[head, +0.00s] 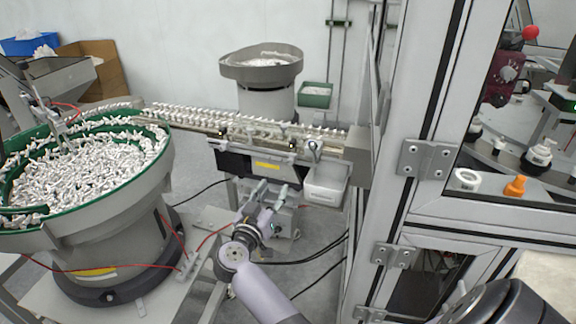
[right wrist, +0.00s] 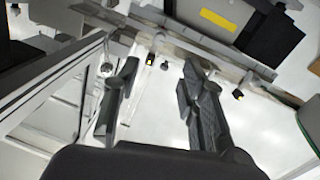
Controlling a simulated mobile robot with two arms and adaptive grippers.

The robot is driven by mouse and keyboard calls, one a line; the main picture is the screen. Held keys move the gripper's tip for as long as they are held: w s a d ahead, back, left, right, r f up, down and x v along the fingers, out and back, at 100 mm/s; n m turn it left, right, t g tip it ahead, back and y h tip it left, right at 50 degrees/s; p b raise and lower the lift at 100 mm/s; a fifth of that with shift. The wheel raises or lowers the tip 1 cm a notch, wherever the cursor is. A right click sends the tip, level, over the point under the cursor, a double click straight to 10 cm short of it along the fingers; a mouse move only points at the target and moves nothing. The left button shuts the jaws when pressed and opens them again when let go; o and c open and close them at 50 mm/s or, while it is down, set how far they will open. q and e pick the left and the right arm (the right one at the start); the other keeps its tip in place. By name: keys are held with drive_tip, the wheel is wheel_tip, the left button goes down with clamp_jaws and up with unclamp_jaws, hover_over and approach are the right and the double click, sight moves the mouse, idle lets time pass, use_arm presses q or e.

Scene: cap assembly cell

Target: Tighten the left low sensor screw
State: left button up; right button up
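Two small dark sensor fittings with yellow marks sit along the feeder rail, one at the left (head: 222,131) and one at the right (head: 292,146) in the head view. In the right wrist view, which looks turned over, one fitting (right wrist: 238,93) is right of the fingers and another (right wrist: 151,58) shows between them. I cannot make out the screws or tell which fitting is low. My right gripper (head: 272,192) is below the rail, fingers pointing up and apart; its open, empty fingers also show in the right wrist view (right wrist: 160,80). My left gripper is not seen.
A black panel with a yellow label (head: 267,165) hangs under the rail. A white bin (head: 326,185) hangs right of it. The green-rimmed bowl feeder (head: 150,185) stands left, the framed cabinet (head: 405,130) right. Cables lie on the floor.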

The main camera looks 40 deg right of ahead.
sight(290, 163)
drive_tip(key=x, duration=1.2)
drive_tip(key=shift+w+d+p, duration=0.15)
drive_tip(key=shift+p, duration=0.2)
drive_tip(key=shift+c, duration=0.6)
clamp_jaws()
